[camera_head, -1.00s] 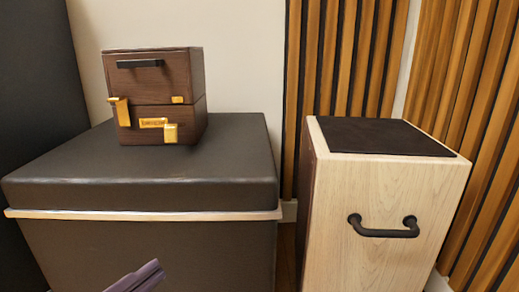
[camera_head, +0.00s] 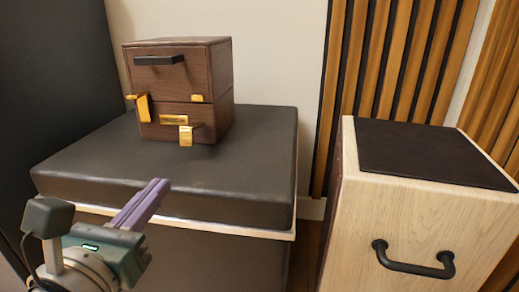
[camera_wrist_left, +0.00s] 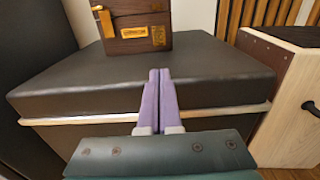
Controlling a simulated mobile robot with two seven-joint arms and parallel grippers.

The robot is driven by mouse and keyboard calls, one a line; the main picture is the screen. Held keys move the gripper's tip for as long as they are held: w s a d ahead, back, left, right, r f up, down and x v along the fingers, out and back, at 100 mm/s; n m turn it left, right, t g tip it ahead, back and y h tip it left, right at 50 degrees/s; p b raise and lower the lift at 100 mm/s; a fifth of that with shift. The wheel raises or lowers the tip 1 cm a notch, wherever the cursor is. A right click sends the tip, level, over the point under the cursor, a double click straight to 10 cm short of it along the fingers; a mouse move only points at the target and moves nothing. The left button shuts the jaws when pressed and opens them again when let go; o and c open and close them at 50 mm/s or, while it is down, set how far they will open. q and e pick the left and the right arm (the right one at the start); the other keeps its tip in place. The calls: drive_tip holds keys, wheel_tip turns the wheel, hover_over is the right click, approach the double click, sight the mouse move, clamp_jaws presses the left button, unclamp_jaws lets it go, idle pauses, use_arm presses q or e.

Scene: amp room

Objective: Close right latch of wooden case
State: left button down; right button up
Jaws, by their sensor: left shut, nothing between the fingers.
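The wooden case (camera_head: 206,74) is dark brown with a black handle on its front and sits upright on a dark padded box. Its right latch (camera_head: 186,136) is gold and hangs low on the front, apart from the small gold catch (camera_head: 197,98) above it. The left latch (camera_head: 144,107) is gold and juts out from the front. In the left wrist view the right latch (camera_wrist_left: 158,36) shows near the top. My left gripper (camera_head: 158,186) is shut and empty, in front of the box's front edge and below the case. Its purple fingers (camera_wrist_left: 158,75) touch each other. My right gripper is not in view.
The dark padded box (camera_head: 230,170) has free room on top around the case. A pale wooden box (camera_head: 400,225) with a dark top and black handle stands at the right. A slatted wall is behind, and a dark panel (camera_head: 50,80) stands at the left.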

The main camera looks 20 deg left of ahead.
sight(182, 172)
use_arm(q)
drive_tip(key=b+x, duration=0.2)
drive_tip(key=x, duration=0.6)
drive_tip(key=shift+w, duration=0.35)
